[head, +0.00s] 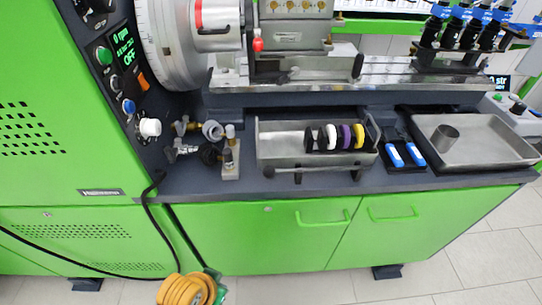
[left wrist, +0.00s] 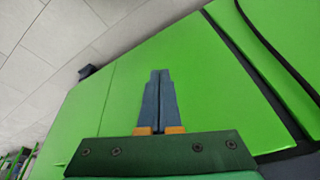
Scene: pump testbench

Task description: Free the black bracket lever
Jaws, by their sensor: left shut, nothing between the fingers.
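My left gripper (left wrist: 159,74) shows in the left wrist view, with its dark blue fingers shut together and nothing between them. It is in front of green cabinet panels, and no lever shows in that view. In the head view a black lever-like part (head: 358,66) stands at the right end of the grey block on the bench rail. Black parts (head: 298,176) also show at the front of the metal tray. I cannot tell which is the bracket lever, or whether it is held. My right gripper is in neither view.
The metal tray (head: 280,158) holds several black, white, purple and yellow discs. Fittings (head: 211,131) stand left of it, blue-handled items (head: 395,156) right of it. A shallow tray (head: 493,154) bears a metal cup (head: 445,138).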

